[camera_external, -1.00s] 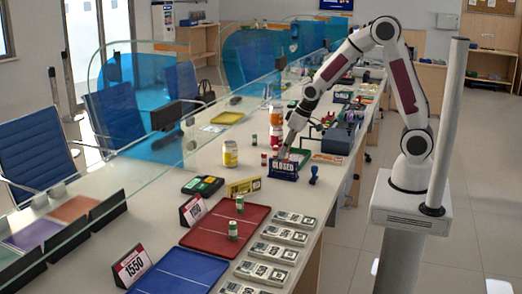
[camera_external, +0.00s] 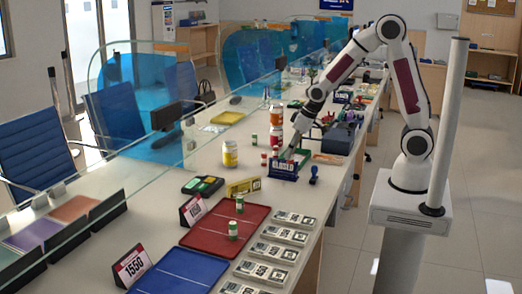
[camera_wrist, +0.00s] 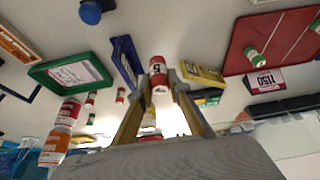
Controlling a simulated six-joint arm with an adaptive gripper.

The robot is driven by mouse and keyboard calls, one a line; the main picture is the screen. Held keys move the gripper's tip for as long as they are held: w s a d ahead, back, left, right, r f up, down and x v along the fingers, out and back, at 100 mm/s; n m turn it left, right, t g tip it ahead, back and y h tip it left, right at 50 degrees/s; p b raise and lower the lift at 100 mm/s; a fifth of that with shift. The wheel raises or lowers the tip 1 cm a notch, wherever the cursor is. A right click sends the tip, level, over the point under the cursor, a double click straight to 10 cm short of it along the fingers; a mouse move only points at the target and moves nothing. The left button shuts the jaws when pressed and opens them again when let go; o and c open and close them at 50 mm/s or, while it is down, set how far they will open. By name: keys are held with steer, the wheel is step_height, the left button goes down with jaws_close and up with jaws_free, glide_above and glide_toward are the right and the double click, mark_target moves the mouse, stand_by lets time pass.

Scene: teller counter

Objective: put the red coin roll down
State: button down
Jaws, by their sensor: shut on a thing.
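The red coin roll (camera_wrist: 158,75), with a white label and pale end, stands between my two fingertips in the wrist view. My gripper (camera_wrist: 159,90) is shut on it. In the external view my gripper (camera_external: 290,152) is low over the counter, just behind the blue "CLOSED" sign (camera_external: 283,169). The held roll is too small there to tell apart surely. The sign also shows in the wrist view (camera_wrist: 127,62), left of the roll. Whether the roll touches the counter cannot be told.
Close by are a green tray (camera_wrist: 70,73), a yellow block (camera_wrist: 203,74), a blue stamp (camera_external: 314,175) and another small red roll (camera_wrist: 120,95). A red tray (camera_external: 215,242) with green rolls lies nearer the camera.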

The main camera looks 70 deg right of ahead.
steer(key=w+a+f+n+y, duration=0.1)
steer(key=a+f+n, duration=0.2)
steer(key=a, duration=1.3)
steer(key=w+a+f+n+y, duration=0.1)
steer(key=a+f+n, duration=0.15)
steer(key=a, duration=1.25)
steer(key=s+a, duration=0.1)
steer(key=a, duration=0.7)
steer(key=s+a+n, duration=0.1)
steer(key=s+a, duration=0.1)
steer(key=a, duration=0.5)
steer(key=s+a+n+g+y, duration=0.1)
steer(key=s+a, duration=0.1)
steer(key=a, duration=0.6)
steer(key=shift+s+a+r+n, duration=0.1)
steer(key=shift+s+a+n, duration=0.15)
steer(key=shift+a, duration=0.05)
steer(key=w+a+r+m+h, duration=0.1)
steer(key=a+r+m, duration=0.2)
steer(key=a+r, duration=0.1)
steer(key=shift+r+t, duration=0.3)
steer(key=shift+r, duration=0.05)
steer(key=shift+a+m, duration=0.1)
steer(key=shift+m, duration=0.2)
steer(key=shift+f, duration=3.1)
